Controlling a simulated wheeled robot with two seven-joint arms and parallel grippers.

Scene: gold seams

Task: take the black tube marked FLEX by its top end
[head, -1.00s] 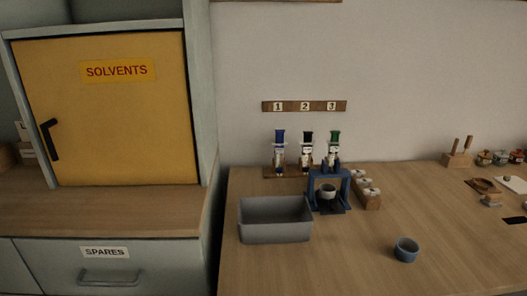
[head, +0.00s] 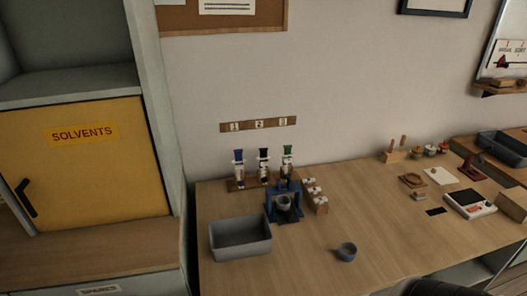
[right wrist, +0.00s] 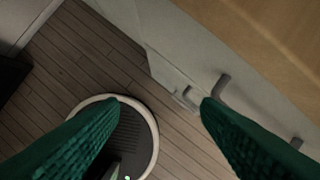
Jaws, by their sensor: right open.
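The black-topped tube (head: 263,166) stands upright in the middle of a wooden rack (head: 233,186) at the back of the bench. It has a pale label, too small to read. A blue-topped tube (head: 238,167) stands to its left and a green-topped tube (head: 287,160) to its right. My right gripper (right wrist: 162,102) shows in the right wrist view with its two green fingers wide apart and nothing between them. It is over the floor beside drawer fronts, away from the tubes. My left gripper is not in view.
A blue stand (head: 284,201) with a cup is just in front of the tubes, and a block with white-topped items (head: 314,196) is beside it.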

